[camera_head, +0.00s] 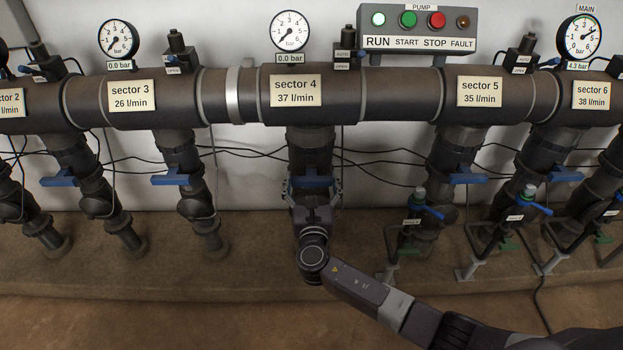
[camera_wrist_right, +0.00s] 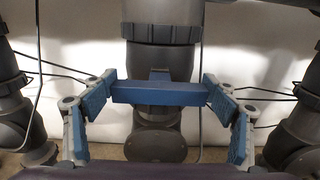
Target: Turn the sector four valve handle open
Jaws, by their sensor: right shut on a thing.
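The sector four valve handle (camera_head: 316,182) is a blue bar on the dark vertical pipe below the "sector 4" sign (camera_head: 296,90). It lies crosswise to the pipe. In the right wrist view the handle (camera_wrist_right: 160,93) runs level between the two fingers. My right gripper (camera_head: 312,187) is shut on the handle, with one blue-padded finger at each end of the bar. The fingers also show in the right wrist view (camera_wrist_right: 163,90). My left gripper is not in view.
Blue handles for sector 3 (camera_head: 170,179) and sector 5 (camera_head: 465,175) sit on neighbouring pipes. Thin black cables run behind the pipes. Small blue-handled valves (camera_head: 430,210) stand at the lower right, near my right arm. The pump box (camera_head: 417,30) shows a lit green lamp.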

